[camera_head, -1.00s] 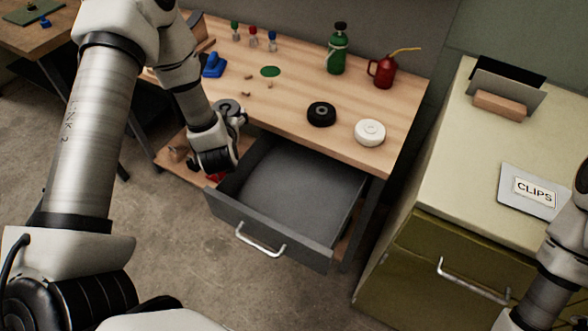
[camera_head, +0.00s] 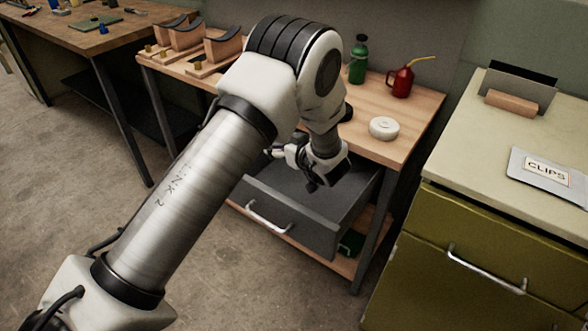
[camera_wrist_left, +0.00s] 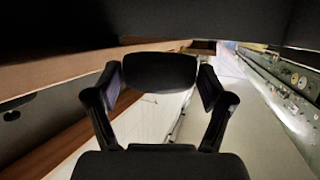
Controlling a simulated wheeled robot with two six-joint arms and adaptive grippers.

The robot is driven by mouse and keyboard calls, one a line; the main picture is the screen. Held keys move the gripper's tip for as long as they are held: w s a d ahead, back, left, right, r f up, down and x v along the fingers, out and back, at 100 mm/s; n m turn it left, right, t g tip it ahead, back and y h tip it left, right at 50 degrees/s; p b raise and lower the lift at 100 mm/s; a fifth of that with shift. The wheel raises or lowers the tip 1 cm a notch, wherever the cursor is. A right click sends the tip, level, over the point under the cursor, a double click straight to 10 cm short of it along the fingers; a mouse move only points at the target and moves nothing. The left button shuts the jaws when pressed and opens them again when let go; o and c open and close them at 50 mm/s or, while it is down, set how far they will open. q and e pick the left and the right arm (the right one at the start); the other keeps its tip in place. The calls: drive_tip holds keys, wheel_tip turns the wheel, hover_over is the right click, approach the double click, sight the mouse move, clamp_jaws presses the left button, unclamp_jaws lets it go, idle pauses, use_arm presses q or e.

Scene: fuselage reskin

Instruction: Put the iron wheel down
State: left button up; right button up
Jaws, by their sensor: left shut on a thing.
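My left gripper (camera_head: 322,178) is over the open grey drawer (camera_head: 300,222) of the wooden workbench, largely hidden by its own wrist in the head view. In the left wrist view, its two fingers (camera_wrist_left: 160,100) are closed on a dark, rounded thing, the iron wheel (camera_wrist_left: 160,72), seen nearly edge-on. In the head view I cannot make the held wheel out from the dark gripper. My right gripper is not in view.
A white wheel (camera_head: 384,128) lies on the workbench top (camera_head: 408,108), with a green bottle (camera_head: 358,62) and red oil can (camera_head: 400,82) behind. An olive cabinet (camera_head: 470,262) stands right, carrying a CLIPS pouch (camera_head: 545,172). My left arm hides much of the bench.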

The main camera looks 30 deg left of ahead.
use_arm(q)
drive_tip(key=shift+f, duration=2.45)
drive_tip(key=shift+f+b, duration=0.1)
drive_tip(key=shift+b, duration=0.25)
drive_tip(key=shift+f, duration=0.5)
drive_tip(key=o, duration=1.7)
drive_tip(key=shift+c, duration=0.2)
drive_tip(key=shift+o, duration=0.2)
drive_tip(key=shift+r, duration=0.3)
drive_tip(key=v, duration=0.7)
drive_tip(key=shift+d+r+p, duration=0.3)
drive_tip(key=shift+r+p, duration=0.05)
drive_tip(key=shift+p, duration=0.1)
